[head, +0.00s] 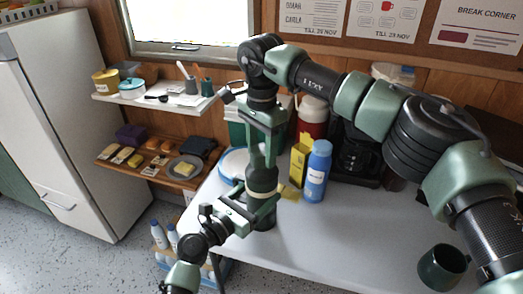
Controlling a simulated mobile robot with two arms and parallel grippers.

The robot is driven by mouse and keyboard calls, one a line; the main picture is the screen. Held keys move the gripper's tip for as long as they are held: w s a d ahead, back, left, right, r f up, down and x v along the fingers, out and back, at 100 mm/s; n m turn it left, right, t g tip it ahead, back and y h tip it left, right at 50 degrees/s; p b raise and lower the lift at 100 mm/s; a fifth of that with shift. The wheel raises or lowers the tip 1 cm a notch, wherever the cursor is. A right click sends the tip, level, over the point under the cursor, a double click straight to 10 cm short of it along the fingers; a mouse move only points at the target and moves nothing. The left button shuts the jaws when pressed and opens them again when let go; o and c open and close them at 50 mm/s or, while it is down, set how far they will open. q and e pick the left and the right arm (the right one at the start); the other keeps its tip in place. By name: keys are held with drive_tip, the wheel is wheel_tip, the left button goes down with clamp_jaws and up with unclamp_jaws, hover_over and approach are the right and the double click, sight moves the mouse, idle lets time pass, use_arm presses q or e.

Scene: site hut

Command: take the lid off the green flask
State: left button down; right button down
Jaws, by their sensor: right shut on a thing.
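The green flask (265,219) stands upright on the white table, left of the blue bottle. A pale band and dark top show above its body, and my grippers hide much of it. My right gripper (260,165) reaches down from above and is shut on the flask's lid (262,178). My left gripper (256,207) comes in from the lower left, with its jaws at the flask's body. Whether those jaws press on the flask cannot be told.
A blue bottle (317,171) and yellow box (300,157) stand close right of the flask. Behind are a red-and-white jug (312,118) and a coffee maker (358,152). A dark green mug (442,268) stands front right. The white table (350,225) is clear between.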

sight(262, 150)
drive_tip(key=shift+r, duration=0.25)
idle(0.3)
drive_tip(key=shift+r, duration=0.85)
drive_tip(key=shift+r, duration=2.05)
use_arm(q)
drive_tip(key=shift+c, duration=0.2)
unclamp_jaws()
drive_tip(key=shift+a, duration=0.1)
drive_tip(key=v, duration=1.2)
use_arm(e)
drive_tip(key=shift+f, duration=0.3)
